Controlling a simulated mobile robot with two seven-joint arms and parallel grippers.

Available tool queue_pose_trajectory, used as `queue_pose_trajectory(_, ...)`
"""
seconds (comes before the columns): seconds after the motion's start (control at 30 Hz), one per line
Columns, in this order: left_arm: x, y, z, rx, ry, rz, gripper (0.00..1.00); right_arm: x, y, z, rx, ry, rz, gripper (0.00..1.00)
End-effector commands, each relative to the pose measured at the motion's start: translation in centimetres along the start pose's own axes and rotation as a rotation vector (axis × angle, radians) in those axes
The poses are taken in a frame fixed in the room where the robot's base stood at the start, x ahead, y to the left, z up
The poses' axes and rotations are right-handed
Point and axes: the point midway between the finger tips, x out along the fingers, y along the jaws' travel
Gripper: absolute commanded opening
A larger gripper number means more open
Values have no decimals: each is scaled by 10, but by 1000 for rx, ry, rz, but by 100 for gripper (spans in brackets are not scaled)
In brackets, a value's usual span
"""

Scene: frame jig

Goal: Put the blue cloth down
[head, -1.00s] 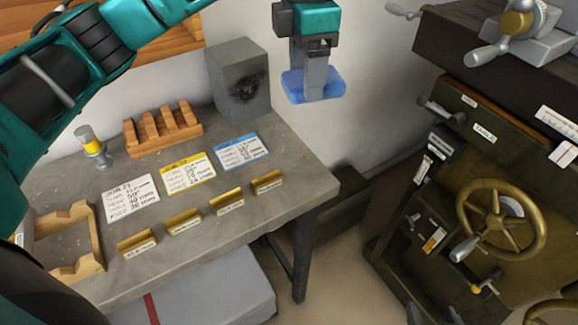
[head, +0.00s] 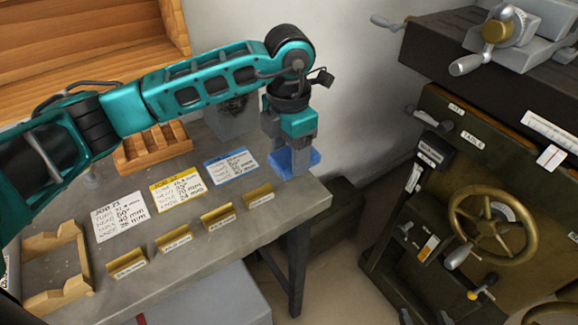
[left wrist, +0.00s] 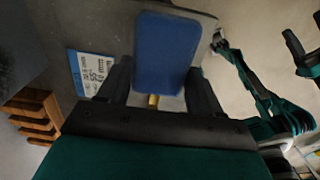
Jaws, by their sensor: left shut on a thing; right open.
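The blue cloth (head: 312,159) is a flat folded pad over the right end of the grey bench (head: 318,197). My left gripper (head: 291,163) points down and is shut on it. In the left wrist view the cloth (left wrist: 167,55) lies between the two dark fingers (left wrist: 160,85). I cannot tell whether its underside touches the bench. In the left wrist view a teal arm, apparently my right one, reaches up at the right; its gripper (left wrist: 218,42) is small and apart from the cloth. The head view does not show that gripper.
Left of the cloth lie a blue-edged card (head: 231,167), a yellow-edged card (head: 181,188) and a white card (head: 119,215). Brass label holders (head: 217,218) line the front. A wooden rack (head: 152,147) and grey block (head: 232,118) stand behind. A machine with a handwheel (head: 497,228) stands right.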

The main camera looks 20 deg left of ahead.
Motion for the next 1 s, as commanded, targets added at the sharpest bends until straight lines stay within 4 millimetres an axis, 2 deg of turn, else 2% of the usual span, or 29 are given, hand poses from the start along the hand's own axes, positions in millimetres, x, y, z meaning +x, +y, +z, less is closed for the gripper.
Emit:
queue_pose_trajectory(0.17,12,0,0,0,0,-1,41,0,0,0,0,0,0,68)
queue_pose_trajectory(0.4,45,0,0,0,1,-1,41,0,0,0,0,0,0,68)
queue_pose_trajectory(0.8,53,0,0,1,-2,0,41,3,0,4,0,1,0,68)
queue_pose_trajectory(0.83,52,0,0,1,-2,0,67,2,0,3,0,0,0,68)
queue_pose_trajectory(1.0,51,0,0,1,-1,0,83,2,0,2,0,0,0,68)
